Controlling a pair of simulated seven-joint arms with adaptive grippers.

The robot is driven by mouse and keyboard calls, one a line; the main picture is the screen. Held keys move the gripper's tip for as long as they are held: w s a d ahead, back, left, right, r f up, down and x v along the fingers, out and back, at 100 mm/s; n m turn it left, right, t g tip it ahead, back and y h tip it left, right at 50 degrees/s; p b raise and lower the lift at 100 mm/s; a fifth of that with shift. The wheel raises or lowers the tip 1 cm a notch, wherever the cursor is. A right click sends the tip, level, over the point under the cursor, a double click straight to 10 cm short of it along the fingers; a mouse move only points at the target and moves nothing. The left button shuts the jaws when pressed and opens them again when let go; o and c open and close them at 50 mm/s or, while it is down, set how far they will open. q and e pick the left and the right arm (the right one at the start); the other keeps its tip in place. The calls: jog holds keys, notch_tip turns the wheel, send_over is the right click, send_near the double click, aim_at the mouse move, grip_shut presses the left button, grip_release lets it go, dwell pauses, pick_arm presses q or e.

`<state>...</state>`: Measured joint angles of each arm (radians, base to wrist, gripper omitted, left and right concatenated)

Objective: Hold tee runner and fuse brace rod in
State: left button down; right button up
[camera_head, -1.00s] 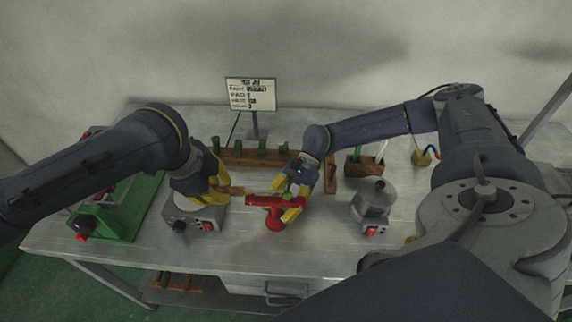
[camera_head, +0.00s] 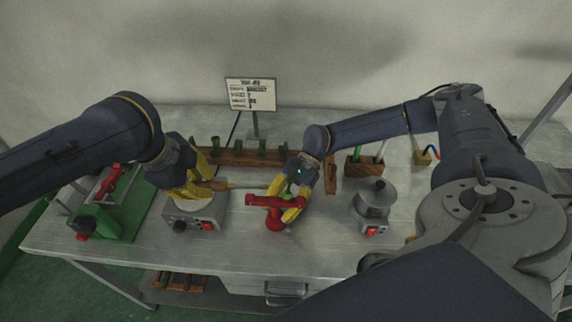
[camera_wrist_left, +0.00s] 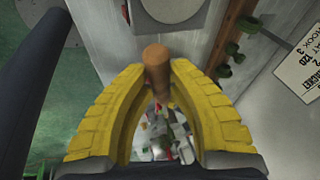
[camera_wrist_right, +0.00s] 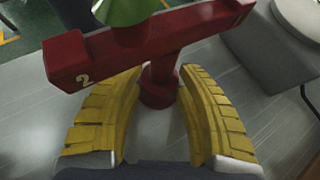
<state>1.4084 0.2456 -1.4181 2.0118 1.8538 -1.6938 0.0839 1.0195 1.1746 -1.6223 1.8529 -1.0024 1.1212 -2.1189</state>
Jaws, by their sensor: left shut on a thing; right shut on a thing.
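A red tee-shaped piece (camera_head: 264,200) marked 2, apparently the tee runner, stands upright mid-table; a green cone-like piece (camera_wrist_right: 122,10) is at its bar. My right gripper (camera_head: 289,213) is around its post (camera_wrist_right: 161,78), shut on it beneath the bar. My left gripper (camera_head: 205,190) is shut on the wooden handle (camera_wrist_left: 156,65) of a thin tool, held above the grey hot plate unit (camera_head: 195,212). The thin metal end of the tool points right, towards the red tee. I cannot tell which green piece is the brace rod.
A wooden rack (camera_head: 245,157) with several green pieces stands behind, before a sign (camera_head: 251,94). A grey pot (camera_head: 374,200) is to the right, a wooden block (camera_head: 364,166) behind it. A green machine (camera_head: 110,222) is at the left. The front table edge is clear.

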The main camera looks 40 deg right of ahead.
pick_arm(q)
jog(key=shift+r, duration=2)
pick_arm(e)
jog(key=o, duration=0.9)
jog(key=shift+d, duration=0.1)
jog(key=v, duration=1.2)
jog(key=shift+f, duration=0.1)
